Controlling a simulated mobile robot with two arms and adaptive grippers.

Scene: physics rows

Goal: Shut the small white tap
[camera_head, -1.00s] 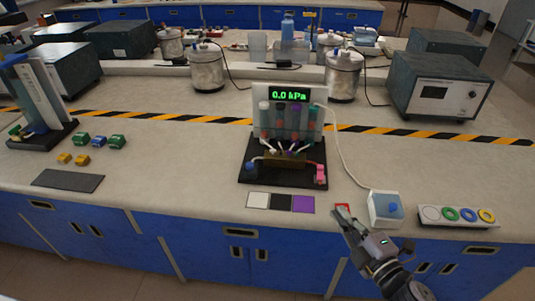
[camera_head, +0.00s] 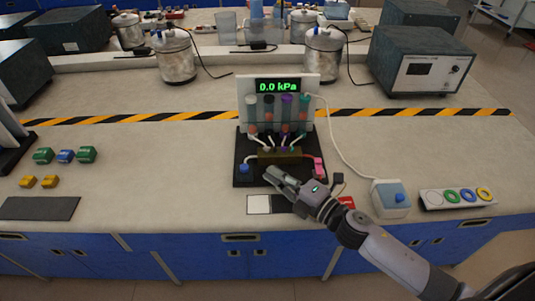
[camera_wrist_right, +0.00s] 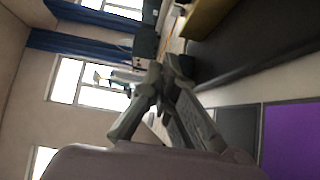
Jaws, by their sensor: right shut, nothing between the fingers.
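The pressure rig stands on a black base (camera_head: 243,160), with a brass manifold block (camera_head: 283,155) and thin white lines above the block. Its display (camera_head: 278,86) reads 0.0 kPa. The small white tap cannot be made out clearly among the white parts at the block. My right gripper (camera_head: 271,176) is shut and empty, low over the front edge of the base, in front of the block. In the right wrist view its fingers (camera_wrist_right: 158,88) meet, with the brass block (camera_wrist_right: 204,16) above and to their right. My left gripper is not in view.
A white card (camera_head: 258,204) lies before the base; a purple card (camera_wrist_right: 292,140) shows in the wrist view. A pink part (camera_head: 318,167) sits at the base's right. A white box with a blue top (camera_head: 390,200) and a ring tray (camera_head: 458,198) stand right.

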